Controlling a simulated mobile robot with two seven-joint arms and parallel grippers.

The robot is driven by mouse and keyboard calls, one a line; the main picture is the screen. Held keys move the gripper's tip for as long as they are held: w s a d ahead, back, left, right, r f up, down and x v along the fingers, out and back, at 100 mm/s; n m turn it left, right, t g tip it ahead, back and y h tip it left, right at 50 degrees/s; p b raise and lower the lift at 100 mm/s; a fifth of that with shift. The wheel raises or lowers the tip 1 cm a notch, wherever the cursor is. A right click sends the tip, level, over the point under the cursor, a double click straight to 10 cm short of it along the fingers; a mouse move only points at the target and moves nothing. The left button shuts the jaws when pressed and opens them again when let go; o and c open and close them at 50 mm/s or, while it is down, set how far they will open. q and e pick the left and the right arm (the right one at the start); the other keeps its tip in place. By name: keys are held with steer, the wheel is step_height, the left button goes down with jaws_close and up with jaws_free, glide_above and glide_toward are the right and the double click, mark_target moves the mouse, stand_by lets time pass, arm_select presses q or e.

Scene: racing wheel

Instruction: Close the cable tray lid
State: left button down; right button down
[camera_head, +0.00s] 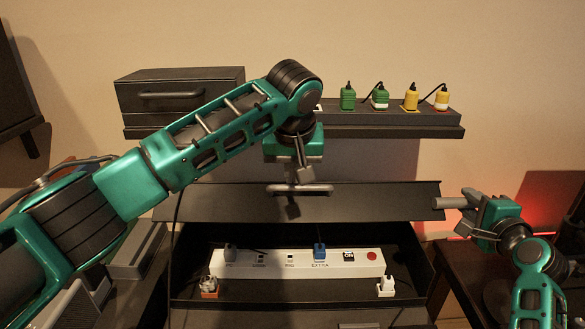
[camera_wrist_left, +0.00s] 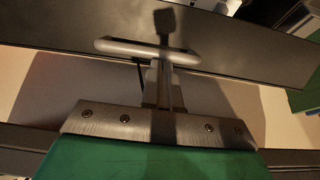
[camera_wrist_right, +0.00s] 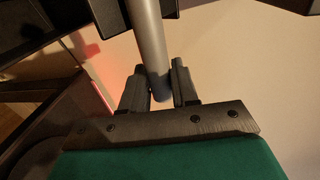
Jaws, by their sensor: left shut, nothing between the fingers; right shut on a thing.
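The cable tray (camera_head: 410,262) is open at the front, with a white power strip (camera_head: 300,264) inside. Its dark lid (camera_head: 390,200) stands raised above the opening. A grey bar handle (camera_head: 325,188) is on the lid; it also shows in the left wrist view (camera_wrist_left: 115,46). My left gripper (camera_head: 301,178) is shut and empty at the middle of this handle; whether it touches cannot be told. My right gripper (camera_head: 472,207) is shut on a grey rod (camera_head: 450,202) at the lid's right end. The right wrist view shows the rod (camera_wrist_right: 150,40) between the fingers.
A shelf (camera_head: 390,131) behind carries green and yellow plugs (camera_head: 411,97) and a dark drawer box (camera_head: 170,95). A blue plug (camera_head: 320,250) sits in the strip, and white plugs (camera_head: 386,286) lie beside it. My left arm crosses the left half.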

arm_select(q)
steer(key=shift+s+f+t, duration=0.4)
steer(key=shift+s+f, duration=0.2)
steer(key=shift+s, duration=0.1)
arm_select(e)
steer(key=shift+a+f, duration=0.2)
steer(key=shift+f, duration=0.15)
steer(key=c, duration=1.2)
jaws_free()
steer(key=shift+w, duration=0.1)
arm_select(q)
steer(key=shift+w+a+f, duration=0.1)
arm_select(e)
steer(key=shift+o, duration=0.6)
steer(key=shift+w, duration=0.1)
steer(key=shift+o, duration=0.5)
steer(key=shift+d+r, duration=0.1)
